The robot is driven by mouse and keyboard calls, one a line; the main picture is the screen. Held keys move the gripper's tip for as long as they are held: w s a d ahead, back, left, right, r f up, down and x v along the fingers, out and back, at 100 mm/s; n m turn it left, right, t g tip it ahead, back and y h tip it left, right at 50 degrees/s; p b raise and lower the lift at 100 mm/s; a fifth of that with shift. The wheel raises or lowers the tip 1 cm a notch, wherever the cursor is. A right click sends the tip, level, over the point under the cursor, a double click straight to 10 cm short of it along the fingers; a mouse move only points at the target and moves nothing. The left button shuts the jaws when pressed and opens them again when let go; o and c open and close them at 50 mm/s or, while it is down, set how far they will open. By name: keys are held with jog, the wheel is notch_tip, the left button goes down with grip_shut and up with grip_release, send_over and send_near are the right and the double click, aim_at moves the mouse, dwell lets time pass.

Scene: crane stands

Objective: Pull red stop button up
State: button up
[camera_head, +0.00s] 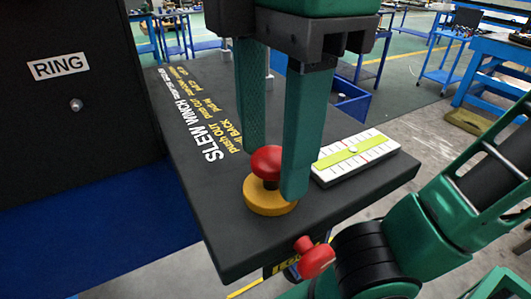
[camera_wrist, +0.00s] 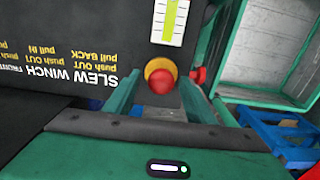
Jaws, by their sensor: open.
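The red stop button (camera_head: 266,161) is a round mushroom head on a yellow base (camera_head: 268,204), near the front corner of the black panel. My gripper (camera_head: 272,172) points down over it with its green fingers open. One finger stands behind the button and the other in front, on its right, partly covering it. In the wrist view, the red button (camera_wrist: 161,82) and yellow base (camera_wrist: 157,66) appear between the fingertips. Contact between fingers and button cannot be told.
The black panel (camera_head: 215,190) carries white and yellow lettering. A white gauge with a yellow-green strip (camera_head: 352,152) lies right of the button. A second red knob (camera_head: 318,262) sticks out from the panel's front side. A dark box labelled RING (camera_head: 58,120) stands left.

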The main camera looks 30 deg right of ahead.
aim_at(273, 154)
jog(key=shift+r, duration=3.25)
jog(key=shift+s, duration=0.1)
